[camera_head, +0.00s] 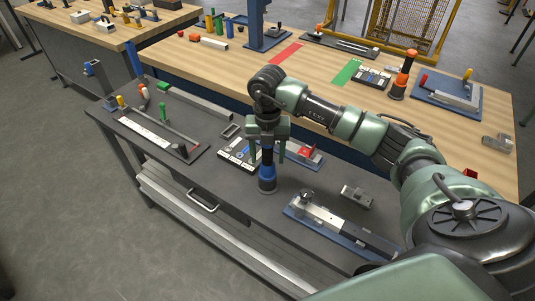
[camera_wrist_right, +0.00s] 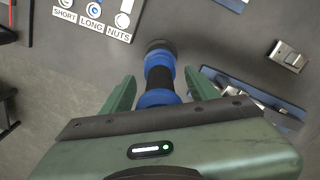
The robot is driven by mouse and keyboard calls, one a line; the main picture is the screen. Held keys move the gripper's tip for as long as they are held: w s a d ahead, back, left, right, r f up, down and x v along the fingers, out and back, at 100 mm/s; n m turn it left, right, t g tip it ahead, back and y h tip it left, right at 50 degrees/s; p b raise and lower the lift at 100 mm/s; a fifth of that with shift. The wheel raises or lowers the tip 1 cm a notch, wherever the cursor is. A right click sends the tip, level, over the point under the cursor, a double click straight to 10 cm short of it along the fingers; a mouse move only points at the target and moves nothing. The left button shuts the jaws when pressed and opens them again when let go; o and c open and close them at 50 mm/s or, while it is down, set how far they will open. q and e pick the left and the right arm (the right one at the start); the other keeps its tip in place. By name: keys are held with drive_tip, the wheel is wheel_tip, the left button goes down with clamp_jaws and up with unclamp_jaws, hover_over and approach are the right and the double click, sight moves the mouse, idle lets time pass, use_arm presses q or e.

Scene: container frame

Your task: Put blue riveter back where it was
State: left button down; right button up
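The blue riveter (camera_head: 267,172), black with blue bands, stands upright on the dark grey workbench (camera_head: 232,192), near its front edge. My right gripper (camera_head: 267,158) is above it, pointing down, with one green finger on each side of its upper part. In the right wrist view the riveter (camera_wrist_right: 160,75) lies between the spread fingers (camera_wrist_right: 158,85), with gaps visible on both sides. The gripper looks open around it, not closed on it. The riveter's top is hidden by the gripper. My left gripper is not in view.
A labelled parts tray (camera_head: 238,154) is just behind the riveter. A blue fixture plate (camera_head: 340,228) and a small metal block (camera_head: 357,196) are to the right. An orange riveter-like tool (camera_head: 403,76) stands on the wooden table behind. Bare bench lies left of the riveter.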

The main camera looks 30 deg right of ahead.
drive_tip(key=shift+r, duration=0.15)
wheel_tip(320, 180, up, 12)
drive_tip(key=shift+w+f+b, duration=0.1)
drive_tip(key=shift+f+b, duration=0.1)
drive_tip(key=shift+b, duration=0.95)
drive_tip(key=shift+r, duration=0.55)
